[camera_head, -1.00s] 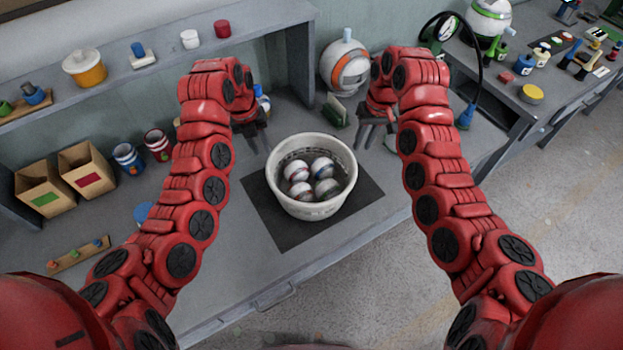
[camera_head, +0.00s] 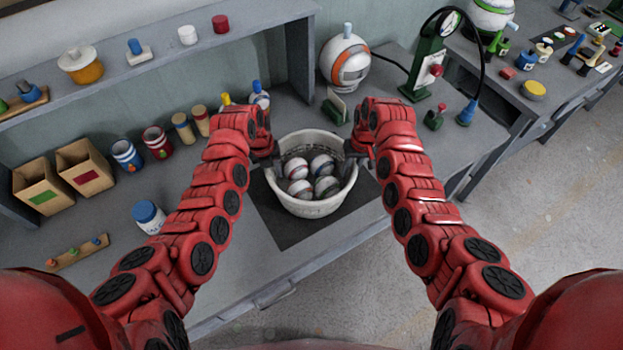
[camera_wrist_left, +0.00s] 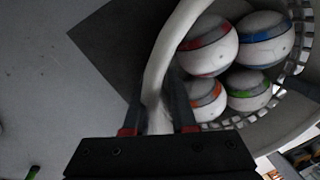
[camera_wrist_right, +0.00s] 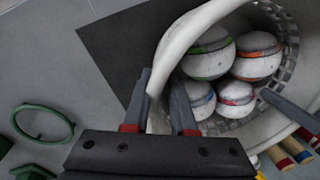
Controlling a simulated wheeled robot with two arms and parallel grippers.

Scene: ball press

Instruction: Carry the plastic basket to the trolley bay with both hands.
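The white plastic basket (camera_head: 312,208) stands upright on a dark mat (camera_head: 275,222) on the workbench. Several white balls with coloured stripes (camera_head: 322,165) lie in it. My left gripper (camera_head: 278,162) is at the basket's left rim. In the left wrist view its fingers (camera_wrist_left: 160,104) are apart, one on each side of the rim (camera_wrist_left: 163,55). My right gripper (camera_head: 355,160) is at the right rim. In the right wrist view its fingers (camera_wrist_right: 160,100) also straddle the rim (camera_wrist_right: 178,38). Neither looks firmly closed. I cannot make out a trolley bay.
Two cardboard boxes (camera_head: 88,168), cans (camera_head: 158,142) and a blue-lidded jar (camera_head: 149,216) stand left on the bench. A round white device (camera_head: 345,62) and a green gauge stand (camera_head: 428,62) are behind. Open floor (camera_head: 545,220) lies to the right.

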